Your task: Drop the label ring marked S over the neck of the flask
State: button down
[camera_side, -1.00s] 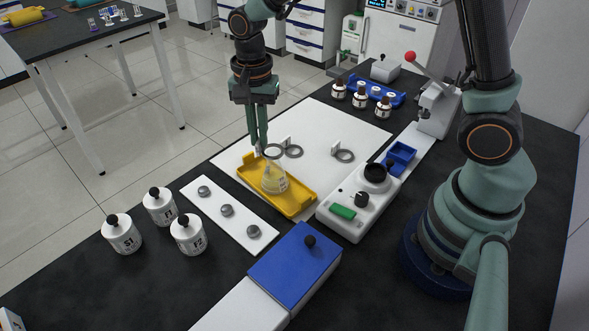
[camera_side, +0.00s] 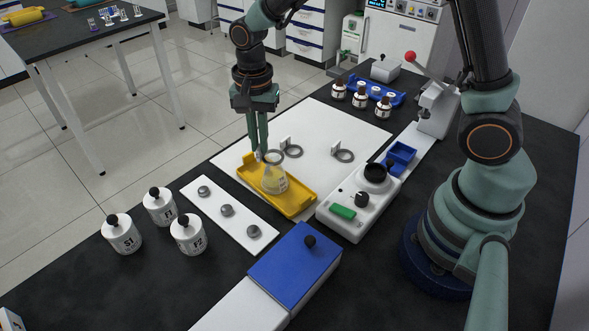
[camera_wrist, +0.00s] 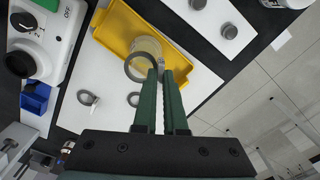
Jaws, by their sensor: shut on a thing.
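My gripper (camera_side: 262,152) is shut on the tab of a grey label ring (camera_side: 273,157), which sticks out to one side of the fingertips. In the wrist view the ring (camera_wrist: 140,67) overlaps the near side of the flask (camera_wrist: 150,45). The clear flask, with pale yellow contents, stands upright in the yellow tray (camera_side: 303,207); in the side view the flask (camera_side: 275,182) is right below the ring. I cannot tell whether the neck is inside the ring. No letter on the ring is readable.
Two more rings, one left (camera_side: 292,151) and one right (camera_side: 344,157), lie on the white board (camera_side: 325,122). A white strip (camera_side: 240,225) with grey discs and several white bottles (camera_side: 188,234) are at the front left.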

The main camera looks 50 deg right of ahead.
jog(key=shift+s+f, duration=0.1)
jog(key=shift+f, duration=0.2)
